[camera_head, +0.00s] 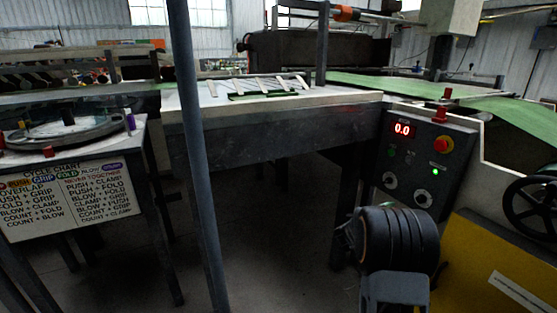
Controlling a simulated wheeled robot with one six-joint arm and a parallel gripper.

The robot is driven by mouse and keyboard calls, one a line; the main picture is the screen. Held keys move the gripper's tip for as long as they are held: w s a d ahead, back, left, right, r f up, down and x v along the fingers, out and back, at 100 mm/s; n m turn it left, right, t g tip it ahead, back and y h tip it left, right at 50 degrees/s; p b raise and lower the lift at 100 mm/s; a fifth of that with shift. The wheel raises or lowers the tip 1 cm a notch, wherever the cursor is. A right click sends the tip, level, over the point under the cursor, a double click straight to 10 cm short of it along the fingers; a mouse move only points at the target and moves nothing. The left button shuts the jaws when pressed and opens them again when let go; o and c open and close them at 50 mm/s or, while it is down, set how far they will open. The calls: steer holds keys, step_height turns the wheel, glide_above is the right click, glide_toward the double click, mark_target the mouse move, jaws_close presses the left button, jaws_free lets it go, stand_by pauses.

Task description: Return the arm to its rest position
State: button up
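My gripper cannot be made out in the head view, and no fingertips show. A dark ribbed cylinder (397,239) with a grey bracket (395,292) below it stands at the lower right. I cannot tell whether these belong to my arm or to the machine. The arm's pose cannot be read from this view.
A slim upright post (194,150) crosses the left-centre. A worktable (270,104) stands behind it. At the right are a control panel (425,155) reading 0.0, a dark handwheel (530,208) and a yellow guard (485,265). A cycle chart stand (70,195) is left. Floor shows under the table.

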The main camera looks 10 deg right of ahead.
steer(key=w+a+r+n+t+y+p, duration=0.2)
steer(key=a+r+n+t+y+p, duration=0.3)
steer(key=r, duration=0.4)
steer(key=w+a+r+n+t+y+p, duration=0.2)
steer(key=w+a+r+n+y+p, duration=0.15)
steer(key=a+r+p, duration=0.45)
steer(key=s+a+r+n+y+p, duration=0.5)
steer(key=a+r+n+y+p, duration=0.2)
steer(key=a+r+n+p, duration=0.4)
steer(key=s+a+r+n+g+p, duration=0.2)
steer(key=s+a+r+p, duration=0.1)
steer(key=s, duration=0.4)
steer(key=s+a+r+n+g+y+p, duration=0.1)
steer(key=s+a+r+n+g+p, duration=0.1)
steer(key=s+p, duration=0.4)
steer(key=s+a+r+n+g+y+p, duration=0.1)
steer(key=s+a+r+n+g+p, duration=0.2)
steer(key=s, duration=0.5)
steer(key=shift+s+a+r+g+p, duration=0.35)
steer(key=shift+a+g+p, duration=0.15)
steer(key=shift+g+p, duration=0.15)
steer(key=shift+c, duration=0.5)
